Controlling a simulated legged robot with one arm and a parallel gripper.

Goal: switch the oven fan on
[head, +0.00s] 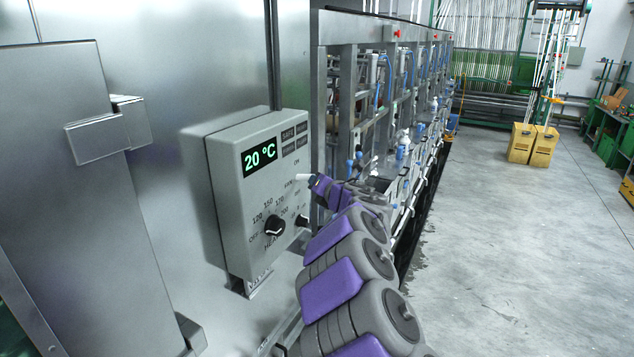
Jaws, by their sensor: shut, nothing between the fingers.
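The grey oven control box (222,190) is mounted on the metal wall at centre left. Its display (260,155) reads 20 °C in green. A black heat knob (275,226) sits low on its face, with temperature numbers around it. The fan label (289,184) is near the right edge, with "ON" above it. My gripper (311,180) is at that right edge, beside the fan label, and looks shut and empty. A small pale piece (302,177) lies at its tip; I cannot tell whether it is the fan switch. My gripper hides part of this area.
A small dark knob (302,221) is at the box's lower right. A metal door handle (97,138) juts out at left. A row of dyeing machines (385,110) runs back behind my arm. The floor (510,260) at right is clear.

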